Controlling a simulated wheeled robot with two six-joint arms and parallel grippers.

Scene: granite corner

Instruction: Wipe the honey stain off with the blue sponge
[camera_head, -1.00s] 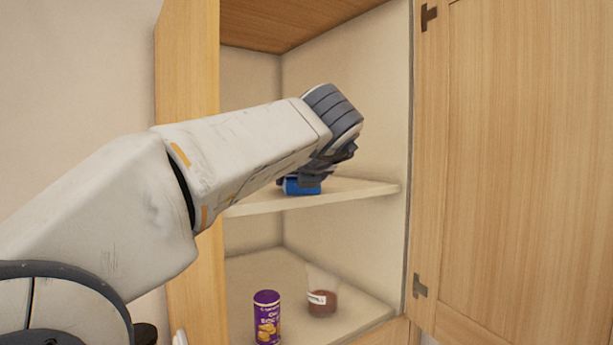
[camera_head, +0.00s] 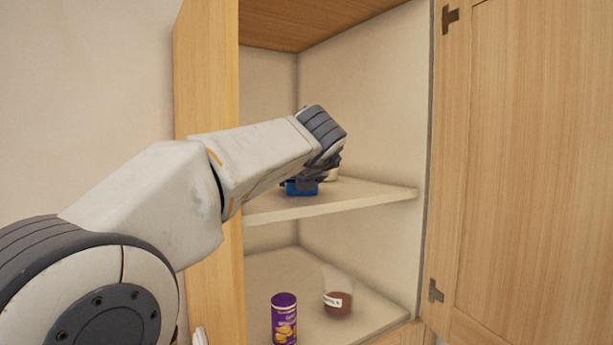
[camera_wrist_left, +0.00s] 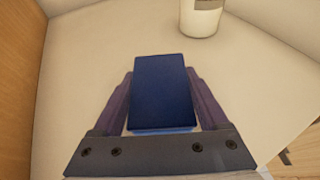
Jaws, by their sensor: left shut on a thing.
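No honey stain shows in either view. My right gripper is not in view.
A pale jar (camera_wrist_left: 201,16) stands on the shelf beyond the sponge. A purple can (camera_head: 284,320) and a jar with dark red contents (camera_head: 338,300) stand on the lower shelf. The cabinet door (camera_head: 525,170) is open at the right, and the left side panel (camera_head: 208,130) is close to my arm.

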